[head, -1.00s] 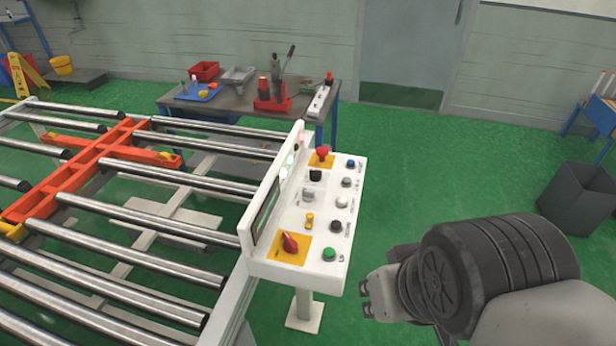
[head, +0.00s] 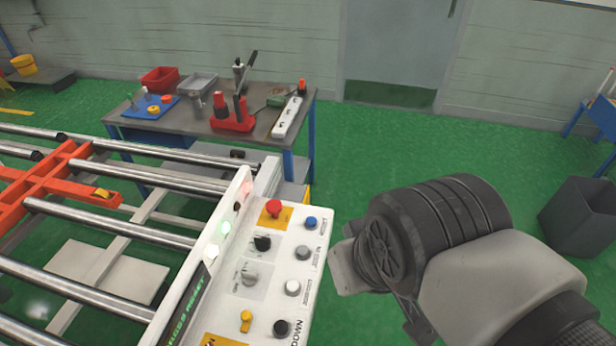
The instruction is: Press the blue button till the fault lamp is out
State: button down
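The blue button (head: 311,222) sits at the far right corner of the white control panel (head: 313,262), beside the red mushroom button (head: 273,207) on its yellow plate. Lamps stand on the panel's upright left face: a reddish one (head: 247,190) glows faintly near the far end, and whitish-green ones (head: 224,229) glow nearer. I cannot tell for sure which is the fault lamp. My gripper (head: 345,268) is right of the panel, apart from the blue button. Its fingers are mostly hidden by my wrist.
The roller conveyor (head: 130,178) with an orange frame (head: 55,178) fills the left. A workbench (head: 190,128) with tools stands behind the panel. Other buttons and knobs crowd the panel close to the blue one. A dark bin (head: 580,215) stands at the right. Green floor beyond is clear.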

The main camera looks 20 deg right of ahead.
aim_at(311, 222)
jog(key=i+l+u, duration=0.1)
jog(key=i+l, duration=0.3)
jog(key=i+l+u, duration=0.15)
jog(key=i+l, duration=0.25)
jog(key=l, duration=0.2)
